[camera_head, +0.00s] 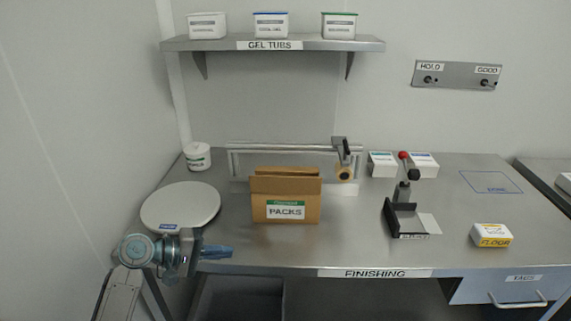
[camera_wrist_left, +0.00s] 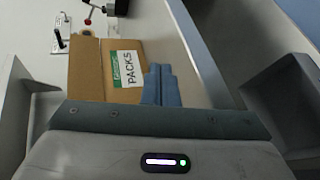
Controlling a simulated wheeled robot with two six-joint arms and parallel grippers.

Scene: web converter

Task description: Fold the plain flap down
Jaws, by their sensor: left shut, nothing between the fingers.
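A brown cardboard carton (camera_head: 265,208) stands on the steel bench, with a green and white PACKS label on its front. Plain brown cardboard (camera_head: 287,171) rises at its top; I cannot tell for certain which panel is the plain flap. In the left wrist view the carton (camera_wrist_left: 138,55) lies beyond the fingers, with a plain brown panel (camera_wrist_left: 85,75) left of the labelled face. My left gripper (camera_head: 229,252) is shut and empty at the bench's front edge, left of and nearer than the carton, apart from it. Its blue fingers (camera_wrist_left: 160,84) are together in the wrist view. My right gripper is not in view.
A round pale plate (camera_head: 181,206) lies left of the carton. A metal frame with a tape roll (camera_head: 345,173) stands behind it. A black lever device (camera_head: 402,217) and a yellow-white box (camera_head: 491,235) are to the right. The bench right of the carton has free room.

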